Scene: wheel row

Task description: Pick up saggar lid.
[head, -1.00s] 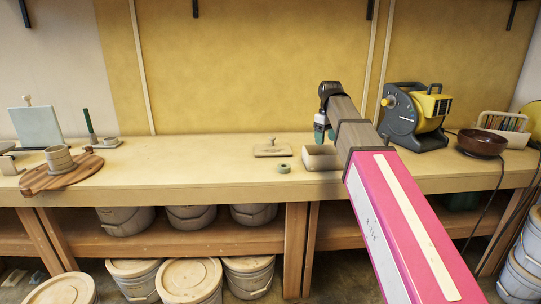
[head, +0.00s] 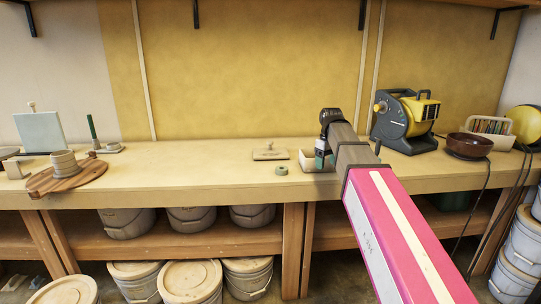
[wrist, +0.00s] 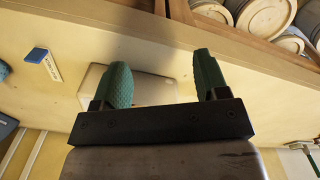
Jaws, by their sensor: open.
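The saggar lid (head: 270,154) looks like a flat pale tan rectangle with a small knob on top. It lies on the bench left of my gripper (head: 322,160). My gripper is open, its two green fingers pointing down over or beside a pale open box (head: 307,162). The wrist view shows the green fingers (wrist: 160,82) spread apart with nothing held, and a pale box (wrist: 155,90) partly hidden behind them.
A yellow and grey machine (head: 405,122) and a brown bowl (head: 468,146) stand to the right. A round wooden board (head: 88,176) with stacked pieces is at left.

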